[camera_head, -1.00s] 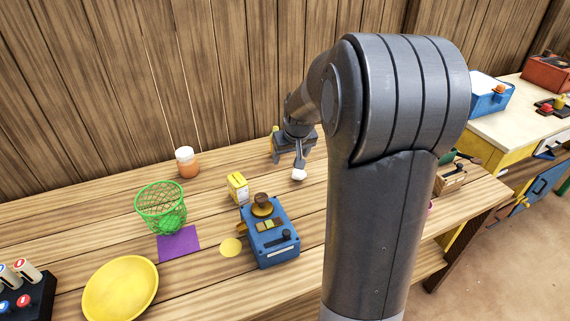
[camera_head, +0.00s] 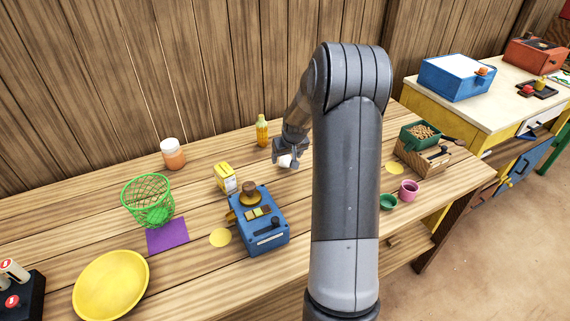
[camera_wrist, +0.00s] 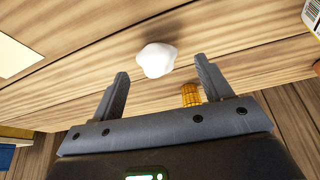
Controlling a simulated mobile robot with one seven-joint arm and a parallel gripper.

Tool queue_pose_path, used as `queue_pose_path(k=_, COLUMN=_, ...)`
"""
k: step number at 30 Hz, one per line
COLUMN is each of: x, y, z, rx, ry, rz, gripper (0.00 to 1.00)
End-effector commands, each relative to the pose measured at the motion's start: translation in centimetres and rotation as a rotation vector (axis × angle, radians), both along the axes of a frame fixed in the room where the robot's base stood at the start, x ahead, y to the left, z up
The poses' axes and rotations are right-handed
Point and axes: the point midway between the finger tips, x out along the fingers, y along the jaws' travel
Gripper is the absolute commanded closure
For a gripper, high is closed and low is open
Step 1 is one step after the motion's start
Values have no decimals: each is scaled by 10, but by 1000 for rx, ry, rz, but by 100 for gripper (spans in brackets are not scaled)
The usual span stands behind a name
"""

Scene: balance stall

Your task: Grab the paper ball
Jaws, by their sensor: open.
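The paper ball (camera_wrist: 156,60) is a small white crumpled lump on the wooden table. In the wrist view it lies just beyond my fingertips, roughly centred between them, with a dark shadow beside it. In the head view the paper ball (camera_head: 286,161) shows as a white spot at my gripper (camera_head: 288,158), partly hidden by it. In the wrist view my gripper (camera_wrist: 163,75) has its two dark fingers spread apart with nothing held between them.
An orange-yellow bottle (camera_head: 262,131) stands behind my gripper. A yellow box (camera_head: 226,178) and a blue balance device (camera_head: 262,235) stand to the left. A green basket (camera_head: 148,190), an orange jar (camera_head: 173,154) and a yellow plate (camera_head: 110,287) are farther left. Pink and green cups (camera_head: 408,191) are right.

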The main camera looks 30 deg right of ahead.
Motion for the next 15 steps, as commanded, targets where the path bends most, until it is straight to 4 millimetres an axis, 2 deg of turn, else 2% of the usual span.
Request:
queue_pose_path(k=9, x=20, y=-2, z=-35, rx=0, ry=2, rz=2, gripper=28)
queue_pose_path(k=15, x=24, y=-3, z=-44, rx=0, ry=0, rz=1, gripper=28)
